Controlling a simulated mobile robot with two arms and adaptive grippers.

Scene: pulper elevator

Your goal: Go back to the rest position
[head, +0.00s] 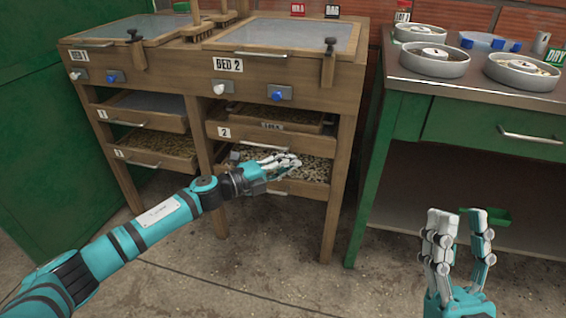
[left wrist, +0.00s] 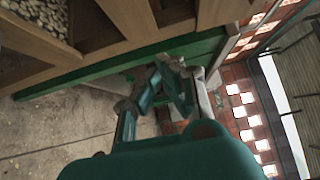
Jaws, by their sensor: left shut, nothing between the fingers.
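My left arm reaches in from the left in the head view. Its gripper (head: 292,162) is shut and empty, in front of the lower right drawer (head: 318,168) of the wooden stand. I cannot tell if it touches the drawer. The left wrist view shows the same gripper (left wrist: 172,85) from behind, with the floor and a brick wall beyond. My right gripper (head: 458,213) points up at the lower right, in front of the green table, with its fingers apart and nothing between them.
The wooden stand (head: 262,67) has pulled-out drawers holding beans. A green table (head: 477,131) to the right carries round metal pans (head: 434,61). A green wall (head: 40,120) is at the left. The concrete floor (head: 262,245) in front is clear.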

